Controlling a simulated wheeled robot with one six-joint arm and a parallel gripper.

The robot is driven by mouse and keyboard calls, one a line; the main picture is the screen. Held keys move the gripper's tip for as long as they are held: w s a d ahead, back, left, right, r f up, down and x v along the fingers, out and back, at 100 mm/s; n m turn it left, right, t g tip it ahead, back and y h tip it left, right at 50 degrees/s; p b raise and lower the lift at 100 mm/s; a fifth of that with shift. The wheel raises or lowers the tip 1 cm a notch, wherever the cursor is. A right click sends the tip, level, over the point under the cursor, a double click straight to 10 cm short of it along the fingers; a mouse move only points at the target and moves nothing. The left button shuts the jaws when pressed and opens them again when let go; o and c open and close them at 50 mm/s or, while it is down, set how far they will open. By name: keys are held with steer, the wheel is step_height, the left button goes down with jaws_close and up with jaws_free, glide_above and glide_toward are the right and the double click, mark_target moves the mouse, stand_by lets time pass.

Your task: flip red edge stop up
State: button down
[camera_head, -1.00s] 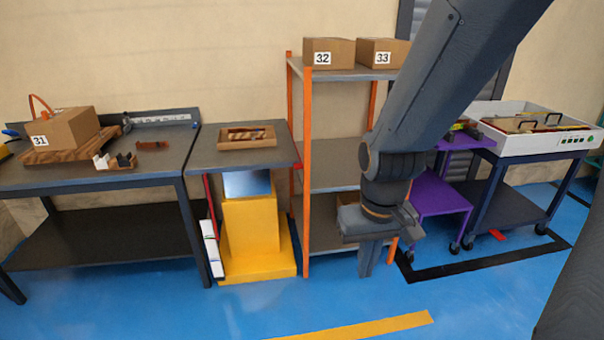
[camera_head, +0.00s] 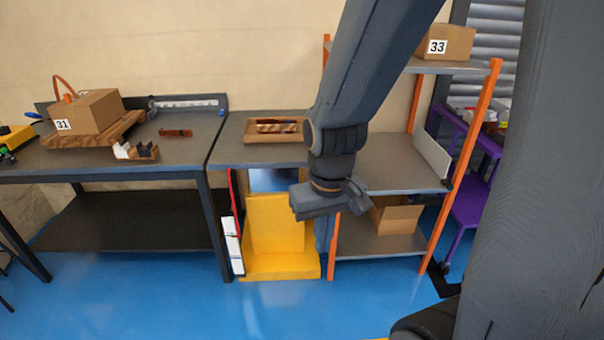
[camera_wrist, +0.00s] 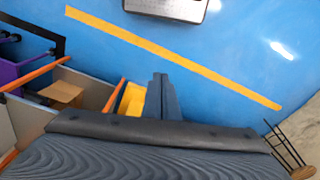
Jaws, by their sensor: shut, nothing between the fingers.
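My gripper (camera_head: 323,245) hangs fingers-down in the head view, in front of the shelf rack and to the right of the yellow stand. Its two fingers are together with nothing between them; they also show in the wrist view (camera_wrist: 160,76). No part is clearly recognisable as the red edge stop. A small reddish-brown piece (camera_head: 176,132) lies on the left workbench, and I cannot tell what it is. A thin red strip (camera_head: 233,190) stands upright beside the yellow stand. My gripper is well away from the workbench top.
The left workbench (camera_head: 80,176) carries box 31 (camera_head: 90,112) and a small open holder (camera_head: 136,151). A tray (camera_head: 275,139) sits on the middle table. The yellow stand (camera_head: 277,225) and orange-post rack (camera_head: 478,110) are near my arm. Blue floor (camera_head: 130,290) in front is clear.

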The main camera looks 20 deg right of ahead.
steer(key=shift+w+a, duration=0.1)
steer(key=shift+w, duration=0.15)
